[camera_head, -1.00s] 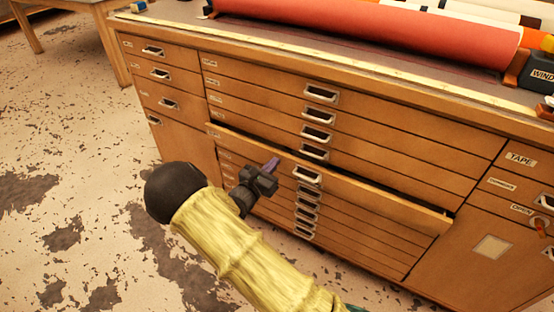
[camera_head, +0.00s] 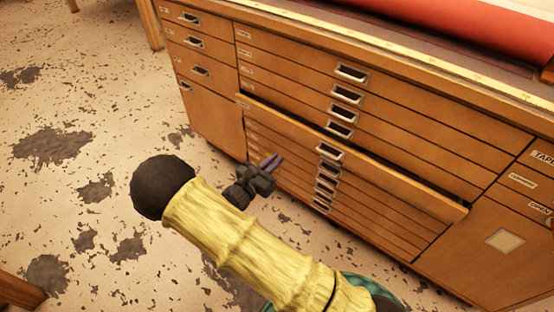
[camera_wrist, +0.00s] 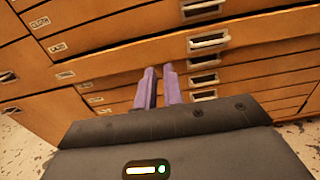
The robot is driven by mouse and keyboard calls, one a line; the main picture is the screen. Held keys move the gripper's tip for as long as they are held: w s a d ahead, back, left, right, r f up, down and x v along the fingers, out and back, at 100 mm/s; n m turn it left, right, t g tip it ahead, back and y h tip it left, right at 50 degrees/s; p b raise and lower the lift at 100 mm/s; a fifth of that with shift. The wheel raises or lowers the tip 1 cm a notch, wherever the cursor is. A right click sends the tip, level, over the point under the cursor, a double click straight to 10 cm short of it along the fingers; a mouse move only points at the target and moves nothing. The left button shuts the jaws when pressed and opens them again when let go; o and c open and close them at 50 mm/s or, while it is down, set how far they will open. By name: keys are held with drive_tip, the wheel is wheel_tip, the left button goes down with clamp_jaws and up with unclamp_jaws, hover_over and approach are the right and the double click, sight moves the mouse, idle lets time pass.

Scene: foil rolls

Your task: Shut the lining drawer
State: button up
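One wide drawer (camera_head: 400,190) of the wooden plan chest stands pulled out a little, with a dark gap above its front. Its label is too small to read, so I cannot confirm that it is the lining drawer. Its metal handle (camera_head: 330,152) is at the middle of the front. In the wrist view the drawer front (camera_wrist: 150,55) runs across beyond my fingers, with its handle (camera_wrist: 208,41) right of them. My gripper (camera_head: 273,161) is in front of the chest, left of the handle and seemingly apart from it. Its purple fingers (camera_wrist: 160,70) show a narrow empty gap.
Several thin shut drawers lie above and below. A left column of small drawers (camera_head: 198,72) and a right-hand cabinet door (camera_head: 490,255) flank them. A red roll (camera_head: 450,28) lies on top. The speckled floor (camera_head: 90,150) at left is open.

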drive_tip(key=o, duration=0.3)
drive_tip(key=shift+d+r+m+g, duration=0.1)
drive_tip(key=shift+d+m+g, duration=0.2)
drive_tip(key=shift+d, duration=0.1)
drive_tip(key=shift+o, duration=0.2)
drive_tip(key=s+d+r+m+g+y, duration=0.1)
drive_tip(key=s+d+m+g, duration=1.05)
drive_tip(key=d+m, duration=0.2)
drive_tip(key=s+r+m+y, duration=0.7)
drive_tip(key=r+m+y, duration=0.2)
drive_tip(key=m, duration=0.5)
drive_tip(key=shift+d+t+y, duration=0.3)
drive_tip(key=shift+t+y, duration=0.05)
drive_tip(key=shift+y, duration=0.35)
drive_tip(key=shift+a, duration=0.1)
